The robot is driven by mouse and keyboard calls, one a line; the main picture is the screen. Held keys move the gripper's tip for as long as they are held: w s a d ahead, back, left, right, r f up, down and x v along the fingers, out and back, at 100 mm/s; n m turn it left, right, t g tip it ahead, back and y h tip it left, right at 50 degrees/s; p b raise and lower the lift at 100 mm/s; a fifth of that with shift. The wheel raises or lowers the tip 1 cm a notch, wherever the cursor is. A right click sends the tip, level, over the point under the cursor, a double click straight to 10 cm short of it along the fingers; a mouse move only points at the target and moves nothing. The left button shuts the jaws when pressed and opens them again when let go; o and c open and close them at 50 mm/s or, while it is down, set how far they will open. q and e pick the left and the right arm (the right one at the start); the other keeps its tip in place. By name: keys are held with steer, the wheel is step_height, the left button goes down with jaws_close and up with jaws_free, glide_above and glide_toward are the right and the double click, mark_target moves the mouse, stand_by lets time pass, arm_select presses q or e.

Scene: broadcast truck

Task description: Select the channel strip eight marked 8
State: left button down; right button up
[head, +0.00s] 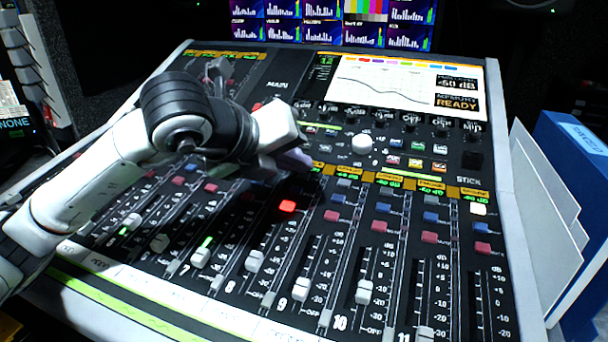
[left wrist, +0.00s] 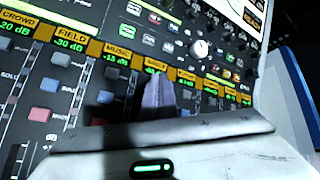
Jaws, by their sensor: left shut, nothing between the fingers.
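The channel strip marked 8 has its number (head: 231,262) beside a white fader cap (head: 255,262) on the sloped mixing console. A brightly lit red button (head: 288,206) sits above that fader, seemingly in the same strip. My left gripper (head: 298,160) is shut and empty, over the upper ends of the middle strips near the yellow label row. In the left wrist view its closed fingertips (left wrist: 160,97) are just below the label row, right of the MUSIC label (left wrist: 119,55). My gripper and its shadow hide the upper buttons around strip 8. I cannot tell whether the fingertips touch the panel.
Neighbouring strips have white faders, such as strip 9's (head: 301,288) and strip 10's (head: 364,292), with grey, blue and red buttons. A white knob (head: 362,144) and a screen (head: 385,85) lie beyond. A blue binder (head: 575,150) stands right of the console.

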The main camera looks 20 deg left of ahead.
arm_select(q)
steer(key=shift+s+d+f+b, duration=0.1)
steer(key=shift+d+f+b, duration=0.15)
steer(key=shift+f+b, duration=0.4)
stand_by(0.8)
steer(key=shift+r, duration=0.15)
steer(key=shift+s+d+r, duration=0.1)
steer(key=shift+s+r, duration=0.15)
steer(key=shift+r, duration=0.3)
steer(key=shift+r, duration=0.15)
steer(key=shift+w+r+p, duration=0.15)
steer(key=shift+r+p, duration=0.4)
steer(key=shift+p, duration=0.15)
steer(key=shift+s+a+r+p, duration=0.15)
steer(key=shift+r+p, duration=0.35)
steer(key=shift+r, duration=0.45)
steer(key=shift+s+a+r+p, duration=0.1)
steer(key=shift+r+p, duration=0.4)
steer(key=shift+r, duration=0.4)
